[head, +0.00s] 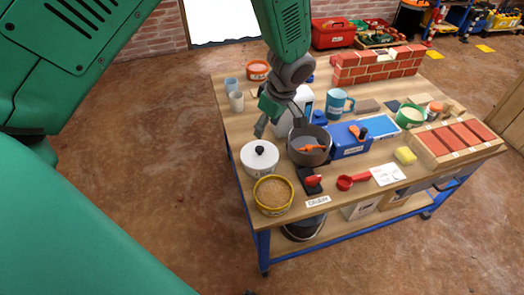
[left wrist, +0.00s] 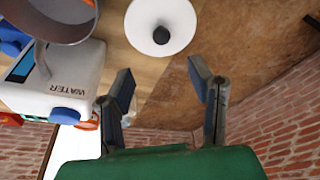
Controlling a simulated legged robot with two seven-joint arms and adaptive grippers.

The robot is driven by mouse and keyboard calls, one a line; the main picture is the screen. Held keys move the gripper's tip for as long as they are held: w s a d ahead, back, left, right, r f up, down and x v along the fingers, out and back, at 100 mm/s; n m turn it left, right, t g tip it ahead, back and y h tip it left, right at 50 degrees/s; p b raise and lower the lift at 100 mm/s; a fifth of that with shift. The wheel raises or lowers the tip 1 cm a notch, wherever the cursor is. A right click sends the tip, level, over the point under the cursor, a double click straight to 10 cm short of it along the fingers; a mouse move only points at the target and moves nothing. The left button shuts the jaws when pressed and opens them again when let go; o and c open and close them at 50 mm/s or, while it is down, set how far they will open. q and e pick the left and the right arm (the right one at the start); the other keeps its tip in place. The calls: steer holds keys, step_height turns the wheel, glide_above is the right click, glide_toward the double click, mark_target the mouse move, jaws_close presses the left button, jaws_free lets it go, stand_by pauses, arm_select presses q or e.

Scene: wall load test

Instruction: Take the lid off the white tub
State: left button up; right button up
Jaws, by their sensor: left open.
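The white tub (head: 259,165) stands near the table's left edge, with its white lid (head: 251,158) on top. The lid has a black knob (head: 260,150) in the middle. In the left wrist view the lid (left wrist: 147,18) is at the top centre, with its knob (left wrist: 161,35) towards me. My left gripper (head: 277,124) is open and empty, apart from the lid, behind the tub in the head view. Its two spread fingers (left wrist: 163,86) show in the left wrist view, below the knob. My right gripper is not in view.
A yellow-rimmed bowl of grain (head: 272,194) stands in front of the tub. A grey pot (head: 309,146) is to its right. A white water container (left wrist: 55,80) stands behind, partly hidden by my gripper in the head view.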

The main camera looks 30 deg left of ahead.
arm_select(q)
glide_above(261, 148)
steer(key=f, duration=0.5)
steer(key=shift+d+f+b, duration=0.1)
steer(key=shift+d+b, duration=0.2)
steer(key=shift+b, duration=0.05)
steer(key=shift+d+f, duration=0.2)
steer(key=shift+f, duration=0.1)
steer(key=b+x, duration=0.1)
steer(key=x, duration=0.3)
steer(key=shift+s+f, duration=0.15)
steer(key=shift+f, duration=0.2)
steer(key=shift+a+f, duration=0.15)
steer(key=shift+f, duration=0.1)
steer(key=shift+a, duration=0.15)
steer(key=shift+d, duration=0.2)
jaws_close()
steer(key=shift+d, duration=0.1)
